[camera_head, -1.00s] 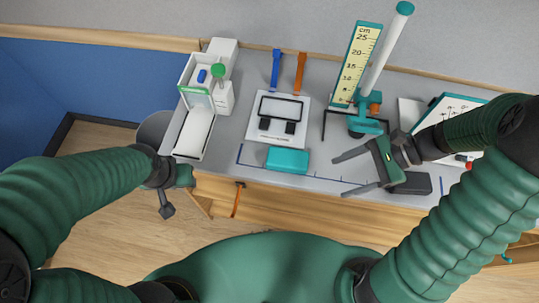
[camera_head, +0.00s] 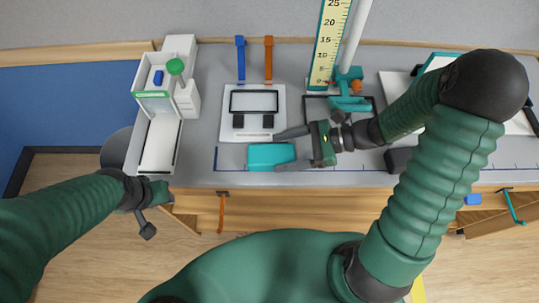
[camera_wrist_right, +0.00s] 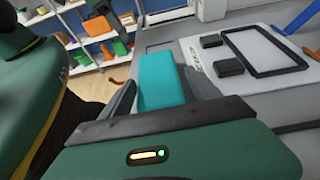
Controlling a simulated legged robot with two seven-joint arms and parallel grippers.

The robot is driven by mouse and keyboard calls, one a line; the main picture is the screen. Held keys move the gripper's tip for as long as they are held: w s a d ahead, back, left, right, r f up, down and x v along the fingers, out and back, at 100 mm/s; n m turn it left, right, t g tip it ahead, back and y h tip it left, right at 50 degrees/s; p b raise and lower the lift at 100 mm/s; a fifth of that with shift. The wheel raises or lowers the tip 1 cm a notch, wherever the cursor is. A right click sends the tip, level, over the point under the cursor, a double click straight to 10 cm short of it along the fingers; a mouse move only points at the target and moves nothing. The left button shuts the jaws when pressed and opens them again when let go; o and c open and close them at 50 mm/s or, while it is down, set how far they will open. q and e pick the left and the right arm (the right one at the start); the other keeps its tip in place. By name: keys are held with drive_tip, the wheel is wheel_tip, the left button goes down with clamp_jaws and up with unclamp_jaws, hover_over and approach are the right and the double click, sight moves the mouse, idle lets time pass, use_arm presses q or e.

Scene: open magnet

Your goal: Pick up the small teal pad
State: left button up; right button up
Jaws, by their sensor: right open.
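The small teal pad (camera_head: 268,156) lies on the grey table near its front edge. My right gripper (camera_head: 291,150) is open, and its two fingers reach from the right around the pad's right end, one behind it and one in front. In the right wrist view the pad (camera_wrist_right: 162,82) shows between the two spread fingers (camera_wrist_right: 158,90); its near end is hidden by the gripper body. I cannot tell whether the fingers touch it. My left gripper (camera_head: 150,212) hangs off the table's front left corner, away from the pad; its jaws are not clear.
A white plate (camera_head: 251,128) with a black frame and two black blocks lies just behind the pad. A ruler stand (camera_head: 345,103) is behind my right gripper. A white tray (camera_head: 160,146) stands at left. A dark block (camera_head: 398,160) lies right of the gripper.

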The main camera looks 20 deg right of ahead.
sight(282, 153)
drive_tip(key=x, duration=0.2)
drive_tip(key=shift+s+a+f, duration=0.15)
drive_tip(key=shift+a+f, duration=0.1)
drive_tip(key=shift+a, duration=0.05)
drive_tip(key=shift+w+a+f, duration=0.2)
drive_tip(key=shift+w+a, duration=0.05)
drive_tip(key=shift+a, duration=0.15)
drive_tip(key=shift+s+a, duration=0.1)
drive_tip(key=shift+a, duration=0.05)
drive_tip(key=c, duration=1.1)
